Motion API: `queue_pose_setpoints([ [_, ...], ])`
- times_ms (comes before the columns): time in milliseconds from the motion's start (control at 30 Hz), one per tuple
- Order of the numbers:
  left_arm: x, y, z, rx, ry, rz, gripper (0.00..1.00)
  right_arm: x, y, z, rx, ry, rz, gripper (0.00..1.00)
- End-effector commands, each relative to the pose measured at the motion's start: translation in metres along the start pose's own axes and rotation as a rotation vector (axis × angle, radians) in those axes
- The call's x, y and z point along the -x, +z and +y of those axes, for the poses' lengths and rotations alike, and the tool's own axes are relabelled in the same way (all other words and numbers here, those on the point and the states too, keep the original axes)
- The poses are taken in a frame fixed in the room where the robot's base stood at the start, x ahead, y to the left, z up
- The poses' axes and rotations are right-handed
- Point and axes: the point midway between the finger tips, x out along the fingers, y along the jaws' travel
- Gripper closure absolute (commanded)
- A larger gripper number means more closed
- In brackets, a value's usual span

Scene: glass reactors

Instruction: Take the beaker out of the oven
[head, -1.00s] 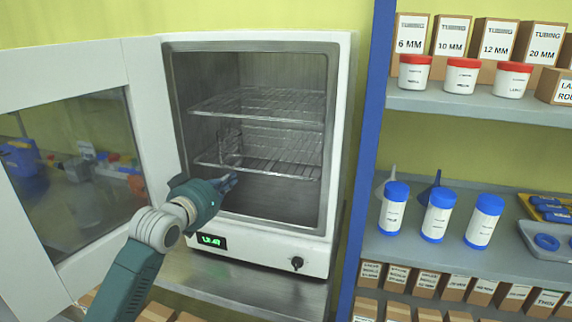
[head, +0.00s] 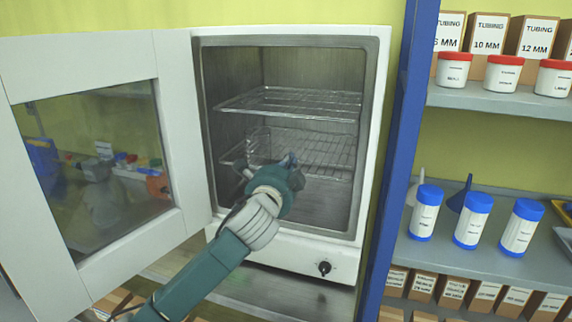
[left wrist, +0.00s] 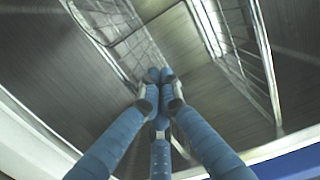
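The oven (head: 374,150) stands with its door (head: 182,120) swung open to the left. A clear glass beaker (head: 254,142) is on the left part of the lower wire rack (head: 325,150) inside it, hard to make out against the wires. My left gripper (head: 290,160) is at the oven's opening, in front of the lower rack and below right of the beaker, hiding part of that rack. In the left wrist view, its blue fingers (left wrist: 160,75) meet at the tips with nothing seen between them. A clear rounded outline at the upper left there may be the beaker. My right gripper is not in view.
An upper wire rack (head: 290,103) is empty above the beaker. The oven's side walls bound the opening. A blue shelf post (head: 405,150) stands close to the right, with jars (head: 473,220) and boxes on its shelves.

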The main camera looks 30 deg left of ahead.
Motion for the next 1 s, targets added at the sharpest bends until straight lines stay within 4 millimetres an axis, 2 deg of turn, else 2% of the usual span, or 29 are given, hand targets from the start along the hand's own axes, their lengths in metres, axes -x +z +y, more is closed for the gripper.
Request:
queue_pose_setpoints([
  [100,-0.026,0.000,-0.003,0.002,0.002,-0.001,1.00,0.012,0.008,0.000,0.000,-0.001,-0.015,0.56],
  [167,-0.034,0.003,-0.003,0.000,0.002,-0.002,1.00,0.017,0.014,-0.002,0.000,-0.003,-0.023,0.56],
  [267,-0.025,0.019,-0.002,-0.003,0.003,0.000,1.00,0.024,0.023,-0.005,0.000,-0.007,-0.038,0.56],
  [400,-0.021,0.032,0.000,-0.001,0.002,0.000,1.00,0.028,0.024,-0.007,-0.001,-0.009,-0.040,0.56],
  [667,-0.018,0.037,0.000,0.002,0.000,0.002,1.00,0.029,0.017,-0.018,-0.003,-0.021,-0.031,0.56],
  [867,-0.018,0.038,0.000,0.002,0.000,0.001,1.00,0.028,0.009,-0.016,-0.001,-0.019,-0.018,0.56],
  [1000,-0.014,0.051,0.000,-0.002,0.001,-0.001,1.00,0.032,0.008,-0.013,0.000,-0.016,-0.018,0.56],
])
